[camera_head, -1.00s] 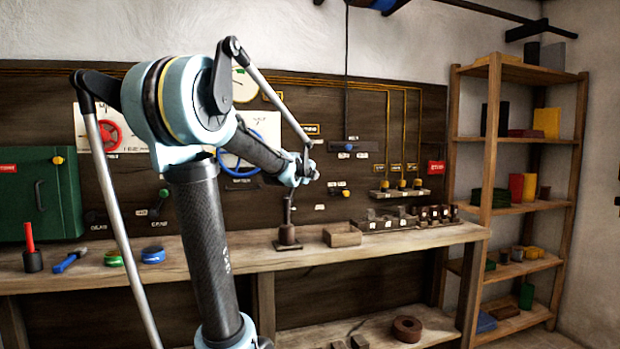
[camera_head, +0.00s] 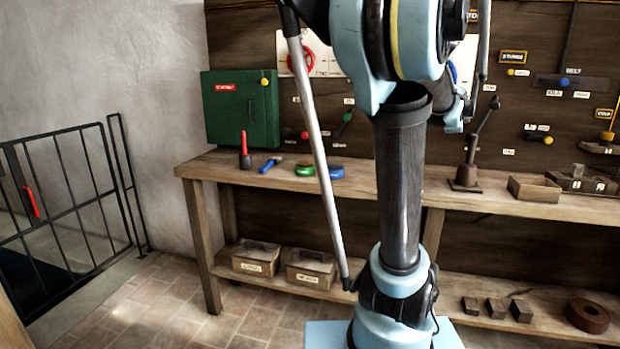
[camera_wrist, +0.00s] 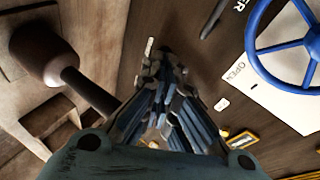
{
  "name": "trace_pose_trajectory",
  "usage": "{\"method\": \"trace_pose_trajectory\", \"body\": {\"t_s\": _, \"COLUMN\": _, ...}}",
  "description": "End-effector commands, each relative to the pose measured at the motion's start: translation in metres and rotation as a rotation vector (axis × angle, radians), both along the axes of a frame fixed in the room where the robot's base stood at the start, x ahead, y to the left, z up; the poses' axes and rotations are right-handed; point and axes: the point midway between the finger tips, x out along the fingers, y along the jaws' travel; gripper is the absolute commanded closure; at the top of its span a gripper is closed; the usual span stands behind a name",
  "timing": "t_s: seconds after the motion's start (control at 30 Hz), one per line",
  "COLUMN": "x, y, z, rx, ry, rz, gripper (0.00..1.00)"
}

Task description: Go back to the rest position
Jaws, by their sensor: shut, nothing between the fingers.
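My gripper (camera_wrist: 163,100) shows in the wrist view with its fingers together and nothing between them. It is in front of the dark wall board, with a lever on a round base (camera_wrist: 45,55) to the left and a blue handwheel (camera_wrist: 285,85) to the right. The same lever (camera_head: 480,135) stands upright on the bench just right of the arm.
A workbench (camera_head: 300,192) runs along the wall. A barred gate (camera_head: 70,190) stands at the left. The tiled floor (camera_head: 165,300) before the gate is clear.

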Motion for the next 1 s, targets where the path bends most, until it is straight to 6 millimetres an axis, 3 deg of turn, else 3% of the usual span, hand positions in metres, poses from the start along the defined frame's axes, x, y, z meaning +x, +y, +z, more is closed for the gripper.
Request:
{"method": "trace_pose_trajectory", "body": {"t_s": 0.03, "x": -0.001, "y": 0.028, "z": -0.01, "rx": -0.04, "ry": 0.061, "rz": 0.072, "gripper": 1.0}}
{"method": "trace_pose_trajectory", "body": {"t_s": 0.2, "x": -0.016, "y": 0.107, "z": -0.047, "rx": -0.207, "ry": 0.277, "rz": 0.332, "gripper": 1.0}}
{"method": "trace_pose_trajectory", "body": {"t_s": 0.5, "x": -0.07, "y": 0.228, "z": -0.114, "rx": -0.54, "ry": 0.578, "rz": 0.839, "gripper": 1.0}}
{"method": "trace_pose_trajectory", "body": {"t_s": 0.7, "x": -0.106, "y": 0.276, "z": -0.147, "rx": -0.726, "ry": 0.687, "rz": 1.112, "gripper": 1.0}}
{"method": "trace_pose_trajectory", "body": {"t_s": 1.0, "x": -0.154, "y": 0.317, "z": -0.186, "rx": -0.924, "ry": 0.776, "rz": 1.407, "gripper": 1.0}}
